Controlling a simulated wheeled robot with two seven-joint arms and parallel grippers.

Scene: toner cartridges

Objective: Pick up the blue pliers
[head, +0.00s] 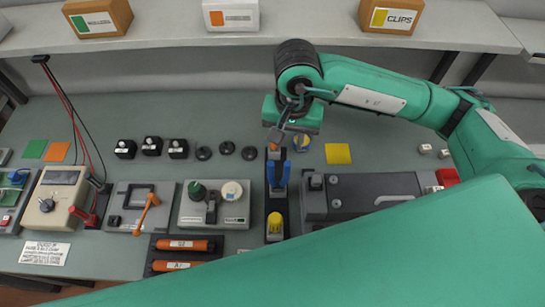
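The blue pliers (278,176) show in the head view as two blue handles side by side, in a narrow dark holder (275,206) near the middle of the bench. Their lower part is hard to make out. My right gripper (278,140) points down just behind the pliers, over the far end of the holder. It appears apart from the blue handles, and I see nothing held in it. Its fingertips are small and partly hidden by the gripper body, so their opening is unclear. My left gripper is not in view.
A yellow item (275,224) sits at the holder's near end. A grey device (365,196) stands close on the right, and a grey fixture with green and white knobs (214,204) on the left. Black discs (227,148) and a yellow square (338,153) lie behind. A shelf (160,38) spans the back.

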